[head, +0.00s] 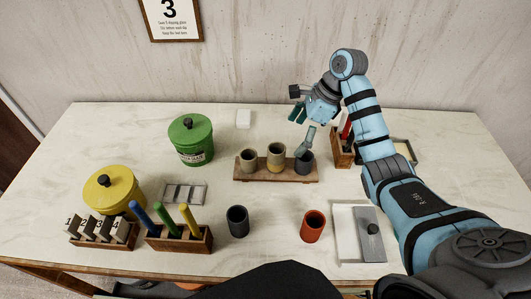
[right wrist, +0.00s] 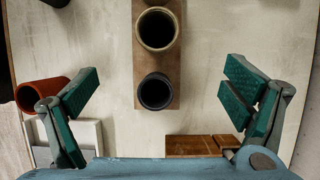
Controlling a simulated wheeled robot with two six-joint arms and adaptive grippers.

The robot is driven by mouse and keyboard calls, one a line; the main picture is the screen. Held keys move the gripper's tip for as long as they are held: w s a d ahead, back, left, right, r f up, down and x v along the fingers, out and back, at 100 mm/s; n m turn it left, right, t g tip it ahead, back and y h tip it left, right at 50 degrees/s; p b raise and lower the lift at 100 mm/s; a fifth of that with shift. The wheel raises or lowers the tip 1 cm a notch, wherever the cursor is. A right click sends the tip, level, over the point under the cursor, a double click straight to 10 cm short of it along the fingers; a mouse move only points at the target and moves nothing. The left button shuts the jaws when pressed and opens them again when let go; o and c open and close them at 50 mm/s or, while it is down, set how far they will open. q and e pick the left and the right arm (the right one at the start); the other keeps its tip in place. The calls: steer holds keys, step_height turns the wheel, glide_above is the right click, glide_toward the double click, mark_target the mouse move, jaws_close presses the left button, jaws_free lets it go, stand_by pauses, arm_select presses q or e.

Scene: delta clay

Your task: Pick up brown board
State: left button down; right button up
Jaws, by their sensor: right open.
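The brown board (head: 250,179) lies flat near the middle of the table and bears three cups in a row. These are a grey-beige cup (head: 248,160), a tan cup (head: 276,157) and a dark grey cup (head: 303,164). My right gripper (head: 302,127) is open and empty above the board's right end. In the right wrist view, the board (right wrist: 145,62) runs down from the top edge between the spread fingers (right wrist: 160,92), with the dark cup at its near end. My left gripper is out of view.
A green canister (head: 191,142) stands left of the board. A dark cup (head: 237,221) and a red cup (head: 312,227) stand in front. A wooden tool box (head: 343,158) is close on the right. A white tray (head: 345,232) lies at front right. Table behind the board is mostly clear.

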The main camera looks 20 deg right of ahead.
mark_target(278, 165)
steer(key=f+b, duration=0.2)
steer(key=a+f+b, duration=0.1)
steer(key=f+b, duration=0.1)
steer(key=s+a+f+b, duration=0.1)
steer(key=f+b, duration=0.1)
steer(key=x, duration=0.3)
steer(key=w+x, duration=0.1)
steer(key=x, duration=0.2)
steer(key=shift+w+a+f+b, duration=0.1)
steer(key=shift+w+f+b, duration=0.05)
steer(key=shift+w+b, duration=0.15)
steer(key=shift+s+a+f, duration=0.1)
steer(key=shift+a+f, duration=0.05)
steer(key=shift+f, duration=0.2)
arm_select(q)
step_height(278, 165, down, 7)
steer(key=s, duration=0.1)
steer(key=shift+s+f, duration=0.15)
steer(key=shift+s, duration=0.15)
arm_select(e)
steer(key=c, duration=1.4)
steer(key=shift+c, duration=0.2)
